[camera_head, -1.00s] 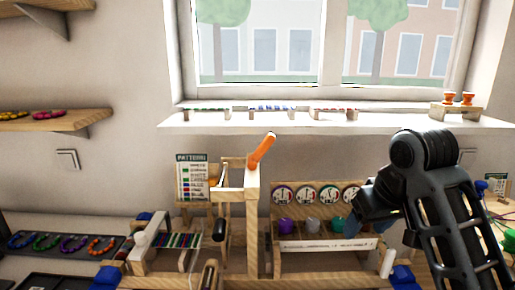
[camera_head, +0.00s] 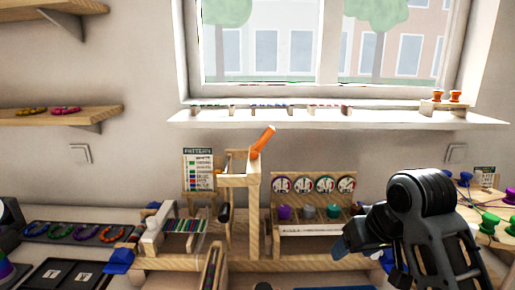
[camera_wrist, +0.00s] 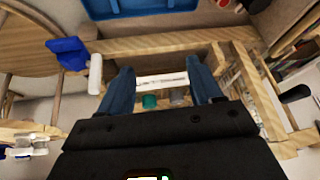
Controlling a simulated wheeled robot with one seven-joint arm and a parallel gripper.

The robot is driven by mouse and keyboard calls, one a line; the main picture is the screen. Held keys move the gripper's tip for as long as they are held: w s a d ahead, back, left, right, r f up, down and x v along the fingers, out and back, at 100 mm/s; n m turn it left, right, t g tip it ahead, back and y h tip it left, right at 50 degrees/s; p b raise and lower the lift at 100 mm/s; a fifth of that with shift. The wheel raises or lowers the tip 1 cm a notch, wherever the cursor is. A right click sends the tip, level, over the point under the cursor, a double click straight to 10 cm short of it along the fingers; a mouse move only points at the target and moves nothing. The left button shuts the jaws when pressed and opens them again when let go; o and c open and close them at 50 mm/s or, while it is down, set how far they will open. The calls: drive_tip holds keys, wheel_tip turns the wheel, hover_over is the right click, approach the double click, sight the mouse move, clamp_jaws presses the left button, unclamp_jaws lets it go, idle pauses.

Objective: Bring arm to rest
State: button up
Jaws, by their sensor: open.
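My gripper (camera_wrist: 160,84) is open, with its two blue fingers apart and nothing between them in the wrist view. Behind the fingers lie a white strip and small green and grey pieces. In the head view my black arm stands at the lower right, and a blue part of my gripper (camera_head: 343,246) shows at its left side, in front of the right end of the wooden bench frame (camera_head: 253,215). The rest of my gripper is hidden or cut off there.
The frame carries an orange handle (camera_head: 263,141), a pattern card (camera_head: 198,170), and a rack (camera_head: 305,232) with dials and coloured pieces. A dark tray (camera_head: 36,237) with bead loops lies left. A side table (camera_head: 495,235) with spools stands right. Shelves and a windowsill (camera_head: 385,121) are above.

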drive_tip(key=s+a+f+m+t+y, duration=0.1)
drive_tip(key=s+a+f, duration=0.1)
drive_tip(key=s+f, duration=0.25)
drive_tip(key=s+a+f+t, duration=0.1)
drive_tip(key=s+a+f, duration=0.2)
drive_tip(key=f, duration=0.3)
drive_tip(key=s+f+m+t, duration=0.25)
drive_tip(key=s+f, duration=0.25)
drive_tip(key=s, duration=0.7)
drive_tip(key=s+d+r+t+h, duration=0.1)
drive_tip(key=s+r, duration=0.3)
drive_tip(key=s, duration=0.4)
drive_tip(key=s+d+r+n+t+h, duration=0.1)
drive_tip(key=s+d+r+t, duration=0.1)
drive_tip(key=s, duration=0.7)
drive_tip(key=s+d+r+t, duration=0.2)
drive_tip(key=s+r, duration=0.3)
drive_tip(key=s, duration=0.3)
drive_tip(key=shift+s+d+r+n+h+b, duration=0.3)
drive_tip(key=shift+s+d+n+h+b, duration=0.1)
drive_tip(key=shift+d, duration=0.45)
